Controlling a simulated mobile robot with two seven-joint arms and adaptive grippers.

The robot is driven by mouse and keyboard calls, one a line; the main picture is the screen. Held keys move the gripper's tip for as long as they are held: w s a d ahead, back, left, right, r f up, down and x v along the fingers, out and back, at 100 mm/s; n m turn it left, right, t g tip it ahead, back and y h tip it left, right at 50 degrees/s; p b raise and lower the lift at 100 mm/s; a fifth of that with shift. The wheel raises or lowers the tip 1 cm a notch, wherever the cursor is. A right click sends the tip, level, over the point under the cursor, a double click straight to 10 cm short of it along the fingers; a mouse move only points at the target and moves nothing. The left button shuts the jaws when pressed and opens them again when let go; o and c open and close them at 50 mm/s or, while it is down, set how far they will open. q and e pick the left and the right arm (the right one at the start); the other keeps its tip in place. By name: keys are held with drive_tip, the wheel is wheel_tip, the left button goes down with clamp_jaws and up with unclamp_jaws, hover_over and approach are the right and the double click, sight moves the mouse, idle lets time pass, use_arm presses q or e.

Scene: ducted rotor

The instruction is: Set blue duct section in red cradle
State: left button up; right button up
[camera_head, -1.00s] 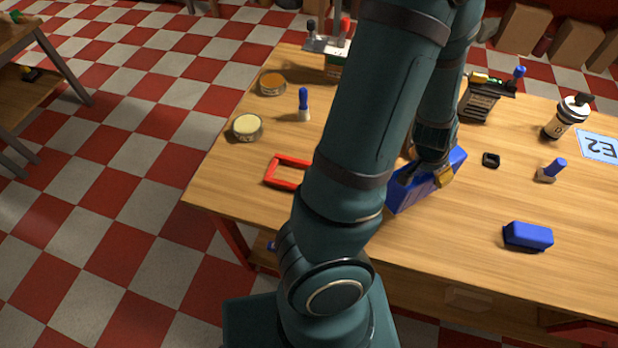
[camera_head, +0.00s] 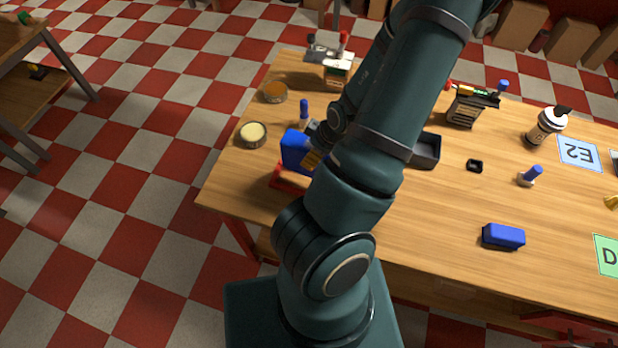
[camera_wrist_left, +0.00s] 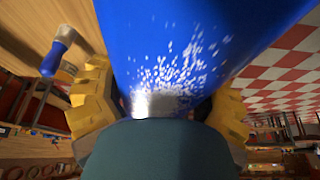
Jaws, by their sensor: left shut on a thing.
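The blue duct section (camera_head: 295,150) is held in my left gripper (camera_head: 314,156), above the red cradle at the left part of the table. In the left wrist view the blue duct section (camera_wrist_left: 200,45) fills the upper middle, between the yellow fingers of my left gripper (camera_wrist_left: 165,108). The red cradle (camera_head: 284,181) shows only in part, as the duct and my arm cover the rest. I cannot tell whether the duct touches the cradle. My right gripper is not in view.
A tin with cream content (camera_head: 252,134), an orange tin (camera_head: 274,92) and a blue-handled brush (camera_head: 304,112) stand near the cradle. A dark tray (camera_head: 426,150) lies right of my arm. A blue block (camera_head: 503,237) lies at the front right. The table's left edge is close to the cradle.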

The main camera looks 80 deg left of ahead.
use_arm(q)
drive_tip(key=shift+s+a+r+n, duration=0.3)
drive_tip(key=shift+s+r+n, duration=0.35)
drive_tip(key=shift+s, duration=0.2)
drive_tip(key=shift+s+f+h, duration=0.2)
drive_tip(key=shift+h, duration=0.1)
wheel_tip(320, 180, down, 9)
drive_tip(key=b, duration=0.3)
drive_tip(key=shift+r, duration=0.2)
drive_tip(key=shift+a+f+b, duration=0.1)
drive_tip(key=shift+f+b, duration=0.2)
drive_tip(key=shift+f, duration=0.1)
drive_tip(key=shift+f, duration=0.15)
drive_tip(key=o, duration=1.3)
